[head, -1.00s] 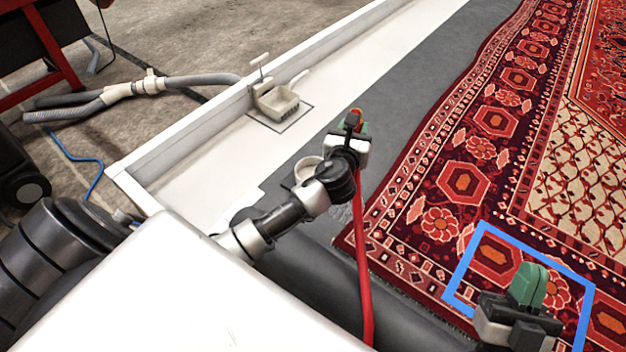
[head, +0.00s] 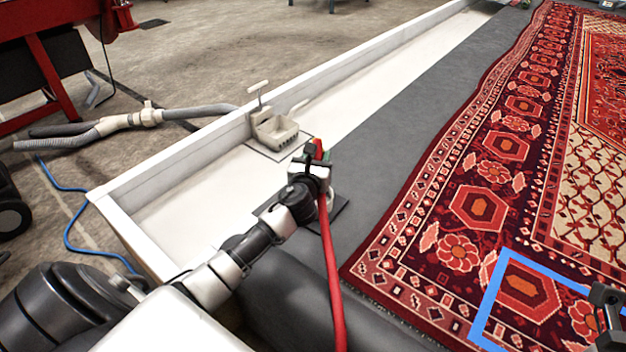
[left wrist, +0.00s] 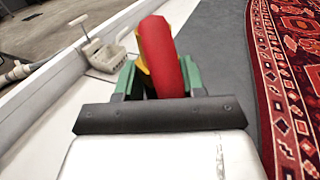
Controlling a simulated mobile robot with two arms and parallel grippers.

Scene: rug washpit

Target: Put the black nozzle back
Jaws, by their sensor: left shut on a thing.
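My left gripper (head: 316,166) is over the dark strip beside the white trough, with its green fingers shut on a red and yellow piece. In the left wrist view, this held red piece (left wrist: 162,58) stands up between the green fingers. A red hose (head: 332,270) hangs from the gripper towards the bottom of the head view. A small dark part shows at the gripper's tip, but I cannot tell whether it is the black nozzle. My right gripper (head: 607,308) is cut off at the right edge, and its fingers do not show.
A cream basket (head: 276,128) with a T-handled rod beside it stands in the white trough (head: 190,205).

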